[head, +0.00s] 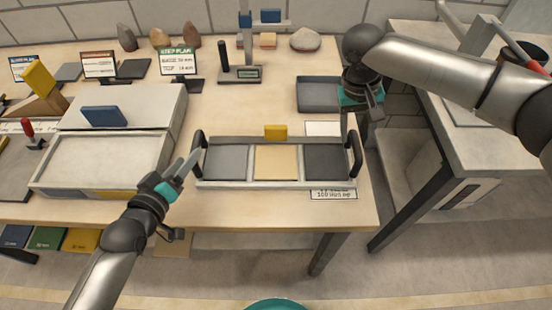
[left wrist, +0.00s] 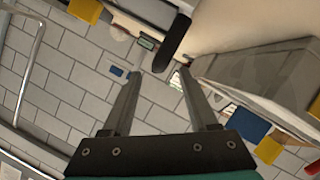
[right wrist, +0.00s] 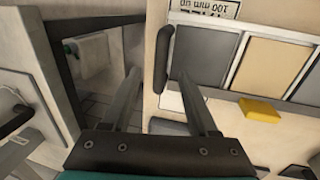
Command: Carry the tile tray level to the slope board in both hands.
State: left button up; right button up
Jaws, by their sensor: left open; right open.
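The tile tray (head: 230,184) lies flat on the wooden table, holding a grey, a tan and a dark grey tile. It has an upright black handle at each end. My left gripper (head: 190,166) is open beside the left handle (head: 199,151); in the left wrist view that handle (left wrist: 174,42) shows just beyond the fingertips. My right gripper (head: 351,122) is open above the right handle (head: 355,152); in the right wrist view that handle (right wrist: 163,60) lies just beyond the fingertips, between their lines. Neither gripper holds anything. I cannot tell surely which surface is the slope board.
A yellow block (head: 275,132) is at the tray's back edge. A pale raised board (head: 145,100) with a blue block (head: 103,116) and a shallow framed bed (head: 100,160) are left. A grey bin (head: 318,94) stands behind. A gap separates the table from the right bench (head: 455,140).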

aim_at(194, 144)
pick_arm(q)
jog(key=shift+x, duration=2.9)
pick_arm(e)
jog(key=shift+d+f, duration=0.2)
jog(key=shift+f, duration=0.75)
jog(key=shift+d+f, duration=0.15)
jog(key=shift+f, duration=0.75)
jog(key=shift+d+f, duration=0.2)
jog(key=shift+f, duration=0.75)
pick_arm(q)
grip_shut()
pick_arm(e)
grip_shut()
pick_arm(q)
jog(key=shift+w+r, duration=0.2)
jog(key=shift+r, duration=0.15)
pick_arm(e)
jog(key=shift+w+r, duration=0.2)
